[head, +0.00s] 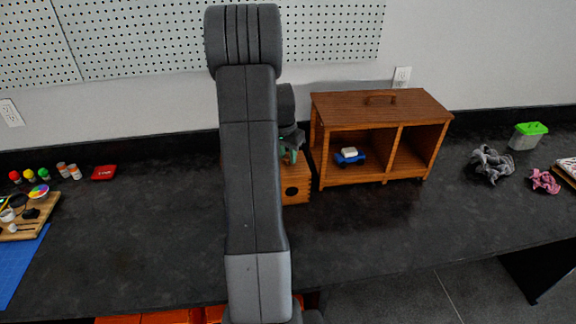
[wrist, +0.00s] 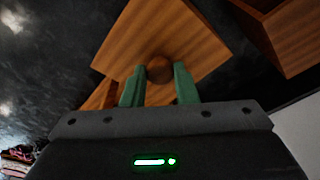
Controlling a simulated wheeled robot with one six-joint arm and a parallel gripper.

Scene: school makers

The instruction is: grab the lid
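A wooden box (head: 297,196) with a dark round spot on its front stands on the dark counter, partly behind my arm. In the wrist view its flat wooden lid (wrist: 190,30) fills the upper middle, with a round brown knob (wrist: 160,69) on it. My gripper (wrist: 160,84) has its two green fingers on either side of the knob, very close to it. I cannot tell whether they press on it. In the head view my gripper (head: 290,151) is just above the box, partly hidden by my arm.
A wooden cabinet (head: 381,105) with two open compartments stands close to the box's right, with a blue toy car (head: 350,158) in the left one. Crumpled grey cloth (head: 491,166) and a green-lidded container (head: 528,136) lie further right. The counter left of my arm is largely clear.

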